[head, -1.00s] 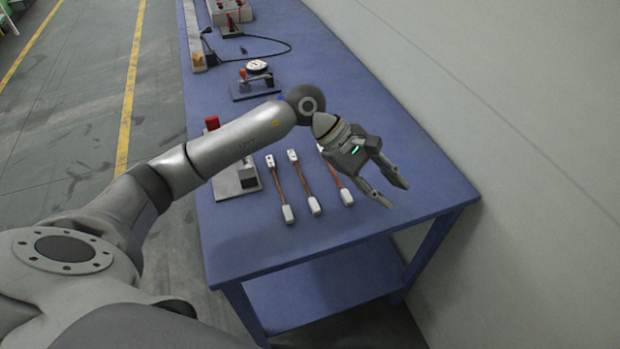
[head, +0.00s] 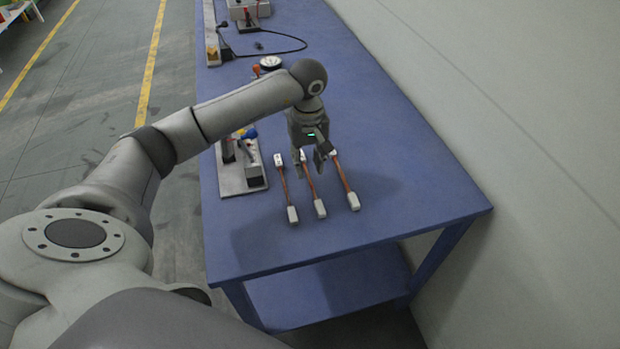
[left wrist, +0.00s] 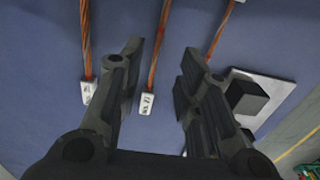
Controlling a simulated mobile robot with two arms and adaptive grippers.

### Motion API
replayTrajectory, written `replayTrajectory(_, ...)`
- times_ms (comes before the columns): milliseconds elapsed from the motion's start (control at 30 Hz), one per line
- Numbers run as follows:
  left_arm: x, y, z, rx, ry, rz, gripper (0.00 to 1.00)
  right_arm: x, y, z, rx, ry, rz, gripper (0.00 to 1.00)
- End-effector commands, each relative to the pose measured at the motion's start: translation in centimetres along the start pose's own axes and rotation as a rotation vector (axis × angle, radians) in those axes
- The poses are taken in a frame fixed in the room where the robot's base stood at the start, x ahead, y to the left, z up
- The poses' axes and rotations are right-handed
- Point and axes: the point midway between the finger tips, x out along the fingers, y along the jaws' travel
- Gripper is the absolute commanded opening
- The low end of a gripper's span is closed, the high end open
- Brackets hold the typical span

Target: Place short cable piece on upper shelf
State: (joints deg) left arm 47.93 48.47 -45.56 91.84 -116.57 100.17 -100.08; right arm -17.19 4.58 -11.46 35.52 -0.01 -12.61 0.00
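Three short copper-coloured cable pieces with white end blocks lie side by side on the blue table: left (head: 284,182), middle (head: 312,188) and right (head: 345,180). My left gripper (head: 313,168) is open and points down over the far part of the middle and right pieces, partly hiding them. In the left wrist view its fingers (left wrist: 162,55) are spread, with a cable piece (left wrist: 158,45) crossing the gap between them. Nothing is gripped; I cannot tell the exact height above the pieces. No separate upper shelf is identifiable. My right gripper is out of view.
The blue table (head: 400,208) has a lower shelf (head: 330,290) beneath it. A grey plate fixture (head: 241,178) stands left of the cables. A round dial device (head: 270,64) and a black cord (head: 275,50) lie farther back. A wall borders the right side.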

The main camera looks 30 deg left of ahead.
Motion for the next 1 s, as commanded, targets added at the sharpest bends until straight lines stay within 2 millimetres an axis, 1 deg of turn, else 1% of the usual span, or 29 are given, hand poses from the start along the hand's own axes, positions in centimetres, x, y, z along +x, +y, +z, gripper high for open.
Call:
replayTrajectory(67,0.6,0.1,0.2,0.001,-0.004,-0.002,0.32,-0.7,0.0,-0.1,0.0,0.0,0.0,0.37)
replayTrajectory(200,2.5,0.3,0.4,0.0,-0.006,-0.002,0.32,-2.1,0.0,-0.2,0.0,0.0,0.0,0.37)
replayTrajectory(300,4.0,0.3,0.3,0.0,-0.004,-0.001,0.32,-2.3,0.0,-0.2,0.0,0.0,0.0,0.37)
replayTrajectory(367,4.6,0.3,0.3,0.0,-0.004,-0.001,0.32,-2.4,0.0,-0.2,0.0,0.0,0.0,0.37)
replayTrajectory(467,5.0,0.4,0.3,0.001,-0.002,0.001,0.32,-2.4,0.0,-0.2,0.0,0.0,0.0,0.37)
replayTrajectory(633,5.0,0.4,0.3,0.001,-0.001,0.001,0.32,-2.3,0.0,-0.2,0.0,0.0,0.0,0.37)
replayTrajectory(667,5.0,0.3,0.2,0.001,-0.001,0.001,0.3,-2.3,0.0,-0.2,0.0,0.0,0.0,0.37)
replayTrajectory(800,5.0,0.3,0.2,0.001,-0.001,0.001,0.12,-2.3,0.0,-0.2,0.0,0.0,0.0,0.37)
replayTrajectory(900,5.0,0.3,0.2,0.001,-0.001,0.001,0.0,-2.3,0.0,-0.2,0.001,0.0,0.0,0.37)
replayTrajectory(1000,5.0,0.3,0.2,0.001,-0.001,0.001,0.0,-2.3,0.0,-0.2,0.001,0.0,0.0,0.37)
